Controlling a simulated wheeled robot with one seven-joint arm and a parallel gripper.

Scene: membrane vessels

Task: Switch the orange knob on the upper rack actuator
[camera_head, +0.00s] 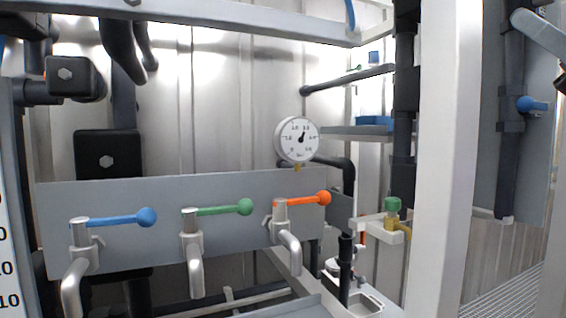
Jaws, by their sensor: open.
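An orange lever handle with a round ball end (310,199) is the only clearly orange knob in view. It sits on a metal tap at the right end of a grey panel (150,193) and points right, nearly level. I cannot tell whether this is the upper rack actuator. A green lever (222,209) and a blue lever (122,218) sit on similar taps to its left, also pointing right. My gripper is not in view.
A round pressure gauge (297,139) stands just above the orange lever. A thick white post (444,160) rises right of center. A green-capped valve (392,206) is beside it. Dark pipes (405,90) run along the post. The space in front of the panel looks clear.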

